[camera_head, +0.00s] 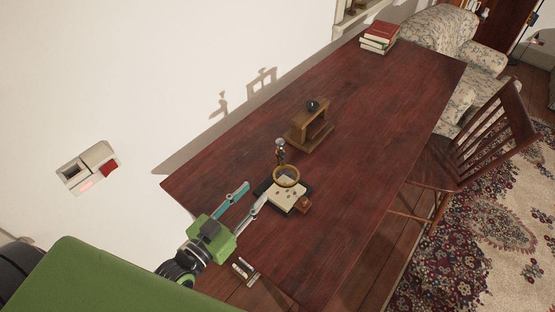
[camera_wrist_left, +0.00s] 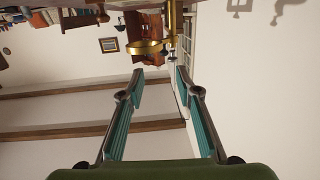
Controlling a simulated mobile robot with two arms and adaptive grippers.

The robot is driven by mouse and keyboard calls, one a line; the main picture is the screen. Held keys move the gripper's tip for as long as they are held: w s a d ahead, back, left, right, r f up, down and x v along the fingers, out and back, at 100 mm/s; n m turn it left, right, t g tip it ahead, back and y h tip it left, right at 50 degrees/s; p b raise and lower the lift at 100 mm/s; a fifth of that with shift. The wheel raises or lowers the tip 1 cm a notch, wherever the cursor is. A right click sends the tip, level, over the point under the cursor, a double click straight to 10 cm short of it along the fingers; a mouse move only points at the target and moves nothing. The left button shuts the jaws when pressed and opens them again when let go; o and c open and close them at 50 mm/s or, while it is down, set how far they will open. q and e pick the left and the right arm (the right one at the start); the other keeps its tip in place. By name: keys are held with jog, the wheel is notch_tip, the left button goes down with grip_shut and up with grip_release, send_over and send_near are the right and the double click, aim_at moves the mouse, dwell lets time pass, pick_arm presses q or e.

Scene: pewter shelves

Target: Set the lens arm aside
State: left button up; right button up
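The lens arm shows in the head view as a brass ring (camera_head: 286,184) on a small stand with a post (camera_head: 280,152). The ring hangs over a pale sheet with small dark specks (camera_head: 289,198) on a dark base. In the left wrist view the brass ring (camera_wrist_left: 145,48) and a brass upright (camera_wrist_left: 174,15) appear beyond the fingertips. My left gripper (camera_head: 255,194) is open and empty, its fingers pointing toward the lens arm; it also shows in the left wrist view (camera_wrist_left: 159,76). No contact with the ring shows. My right gripper is not in view.
A small brown block (camera_head: 304,205) sits beside the sheet. A wooden stand with a dark round object (camera_head: 311,128) is farther back on the red-brown table (camera_head: 365,125). Books (camera_head: 379,38) lie at the far end. A chair (camera_head: 475,150) stands at the right; the table's right half is clear.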

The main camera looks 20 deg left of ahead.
aim_at(280, 157)
pick_arm(q)
jog(key=x, duration=0.4)
jog(key=p+x, duration=0.1)
jog(key=x, duration=0.4)
jog(key=r+p+x, duration=0.1)
jog(key=x, duration=0.3)
jog(key=shift+w+a, duration=0.3)
jog(key=shift+w, duration=0.2)
grip_shut()
